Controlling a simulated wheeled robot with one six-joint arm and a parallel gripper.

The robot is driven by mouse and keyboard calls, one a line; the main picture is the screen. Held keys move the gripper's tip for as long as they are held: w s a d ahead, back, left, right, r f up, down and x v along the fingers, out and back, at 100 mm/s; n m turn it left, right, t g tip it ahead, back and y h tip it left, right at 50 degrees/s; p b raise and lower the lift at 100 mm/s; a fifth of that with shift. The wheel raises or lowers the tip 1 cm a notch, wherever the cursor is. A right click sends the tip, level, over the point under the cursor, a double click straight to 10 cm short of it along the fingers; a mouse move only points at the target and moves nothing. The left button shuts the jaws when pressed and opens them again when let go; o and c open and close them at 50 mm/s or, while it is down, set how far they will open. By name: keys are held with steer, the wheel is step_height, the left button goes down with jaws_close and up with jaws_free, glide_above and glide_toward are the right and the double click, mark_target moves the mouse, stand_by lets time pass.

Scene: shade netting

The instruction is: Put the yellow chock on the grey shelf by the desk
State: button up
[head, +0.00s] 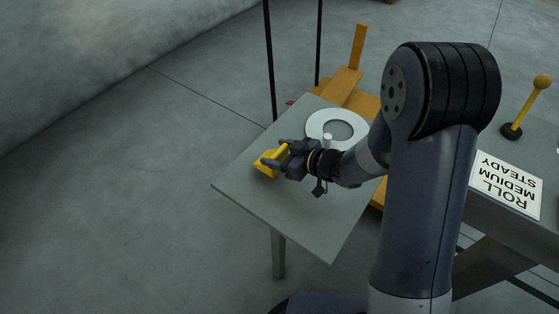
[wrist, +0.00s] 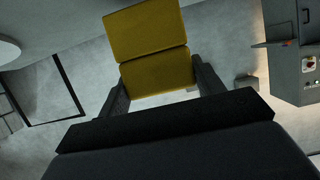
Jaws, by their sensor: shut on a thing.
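My gripper (head: 279,156) is shut on the yellow chock (head: 269,165), which sticks out past the fingertips. In the wrist view the yellow chock (wrist: 150,50) fills the top middle, with a ridge across it and a dark finger on each side. In the head view the gripper and chock are over the left part of a flat grey top (head: 275,213), which looks like the grey shelf. I cannot tell whether the chock touches this surface or hangs just above it.
A white ring (head: 312,125) lies on the grey top, right of the chock. Orange-brown wooden pieces (head: 345,82) and thin black posts (head: 269,60) stand behind. On the right, a grey surface, perhaps the desk, bears a lettered sign (head: 508,184) and a yellow-knobbed lever (head: 528,105). The top's front is clear.

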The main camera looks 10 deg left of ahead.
steer(key=shift+f, duration=1.25)
steer(key=shift+f+b, duration=0.15)
steer(key=shift+b, duration=0.15)
steer(key=o, duration=1.1)
steer(key=shift+c, duration=0.2)
